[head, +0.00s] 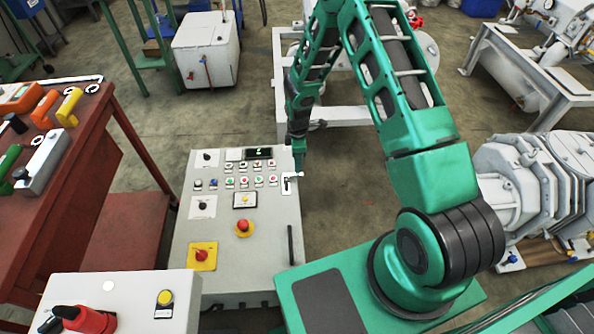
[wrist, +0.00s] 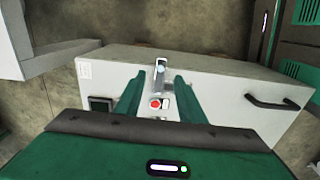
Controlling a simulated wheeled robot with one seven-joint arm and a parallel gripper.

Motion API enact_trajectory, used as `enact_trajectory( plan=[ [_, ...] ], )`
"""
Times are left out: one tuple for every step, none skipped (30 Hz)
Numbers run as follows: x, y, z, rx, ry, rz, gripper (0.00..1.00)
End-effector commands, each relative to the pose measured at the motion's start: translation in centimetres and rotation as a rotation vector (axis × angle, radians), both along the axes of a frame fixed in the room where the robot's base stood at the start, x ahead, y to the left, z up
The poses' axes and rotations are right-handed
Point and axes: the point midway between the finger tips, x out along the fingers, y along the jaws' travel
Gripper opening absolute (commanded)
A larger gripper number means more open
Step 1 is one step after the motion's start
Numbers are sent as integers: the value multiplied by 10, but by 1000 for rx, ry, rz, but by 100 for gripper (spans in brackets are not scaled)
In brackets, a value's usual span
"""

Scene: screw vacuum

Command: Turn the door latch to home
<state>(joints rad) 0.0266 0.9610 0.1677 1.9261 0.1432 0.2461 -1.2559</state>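The door latch (head: 288,178) is a small silver lever on a white plate at the right edge of the grey control cabinet (head: 225,262). In the wrist view the latch (wrist: 160,67) shows as a narrow metal piece near the cabinet's top edge. My gripper (wrist: 158,82) has its two green fingers apart, one to each side of the latch, with nothing visible held between them. In the head view my gripper (head: 299,160) is at the cabinet's right edge, close to the latch. Contact between fingers and latch cannot be told.
The cabinet carries several buttons, a red mushroom button (head: 244,227) and a dark door handle (head: 291,245). A red workbench (head: 85,130) with tools stands left. A white box (head: 120,290) with a yellow button is at the front left.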

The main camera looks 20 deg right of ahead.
Motion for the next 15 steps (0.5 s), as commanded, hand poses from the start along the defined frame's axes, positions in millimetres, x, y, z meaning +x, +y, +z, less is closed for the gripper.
enact_trajectory(
  plan=[
    [-1,0,-10,1,3,-1,36],
    [-1,0,-15,1,3,0,36],
    [-1,0,-21,1,3,0,36],
    [-1,0,-26,2,3,0,36],
    [-1,0,-30,2,2,0,36],
    [-1,1,-35,2,2,0,36],
    [0,0,-38,2,2,0,36],
    [0,1,-41,2,2,0,36],
    [0,0,-44,2,2,0,36],
    [0,0,-47,1,1,0,36],
    [0,0,-49,1,1,0,36],
    [0,0,-51,1,1,0,36],
    [0,0,-52,1,1,0,36],
    [0,0,-53,1,0,0,36],
    [0,0,-54,1,0,0,36]
  ],
)
